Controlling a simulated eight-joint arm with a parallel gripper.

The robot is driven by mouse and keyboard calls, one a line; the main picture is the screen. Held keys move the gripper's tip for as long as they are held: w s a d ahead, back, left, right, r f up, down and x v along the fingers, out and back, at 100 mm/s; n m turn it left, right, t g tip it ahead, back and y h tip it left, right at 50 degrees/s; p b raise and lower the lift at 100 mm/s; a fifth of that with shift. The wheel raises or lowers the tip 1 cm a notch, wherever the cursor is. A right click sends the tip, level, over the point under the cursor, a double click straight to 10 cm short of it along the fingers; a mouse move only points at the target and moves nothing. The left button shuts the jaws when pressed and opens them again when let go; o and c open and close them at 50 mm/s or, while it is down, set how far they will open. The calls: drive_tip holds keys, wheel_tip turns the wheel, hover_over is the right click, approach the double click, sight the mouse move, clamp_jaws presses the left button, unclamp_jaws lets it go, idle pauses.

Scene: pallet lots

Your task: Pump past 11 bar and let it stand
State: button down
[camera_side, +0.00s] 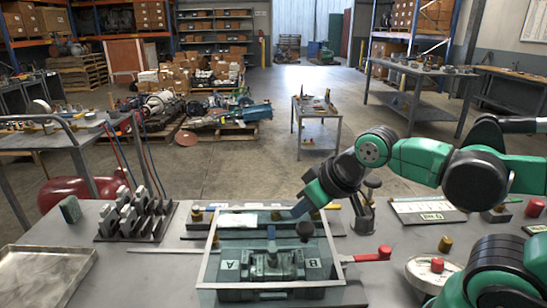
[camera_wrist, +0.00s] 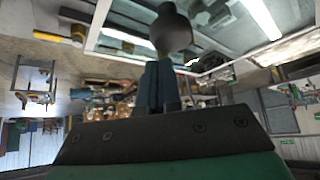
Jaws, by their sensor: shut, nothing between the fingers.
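A valve block (camera_side: 262,262) marked A and B sits inside a clear-walled, pale-rimmed box (camera_side: 205,262) at the front middle of the bench. A dark round knob (camera_side: 305,231) stands at the box's right part; a dark knob (camera_wrist: 171,30) also shows just beyond my fingertips in the wrist view. My gripper (camera_side: 302,208) is shut and empty, its blue fingers pointing down-left above the box's back rim. The closed fingers also show in the wrist view (camera_wrist: 159,85). Whether they touch the knob I cannot tell. A red-handled lever (camera_side: 368,255) sticks out right of the box. No pressure reading is legible.
A round pale dish-like part (camera_side: 422,274) with a red cap lies at right, partly behind my arm. A rack of grey blocks (camera_side: 135,218) and a metal tray (camera_side: 45,278) are at left.

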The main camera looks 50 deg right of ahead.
idle(0.3)
drive_tip(key=w+d+r+n+g+h, duration=0.1)
drive_tip(key=d+r+n+g, duration=0.35)
drive_tip(key=d+r, duration=0.55)
wheel_tip(320, 180, up, 4)
drive_tip(key=n+g+y, duration=0.1)
drive_tip(key=n+g, duration=0.2)
drive_tip(key=n, duration=0.2)
hover_over(374, 179)
drive_tip(key=shift+s+f+m+t, duration=0.1)
drive_tip(key=shift+f+m+t, duration=0.05)
drive_tip(key=shift+m+t, duration=0.1)
wheel_tip(374, 179, down, 14)
drive_tip(key=shift+f, duration=0.1)
drive_tip(key=shift+f, duration=1.75)
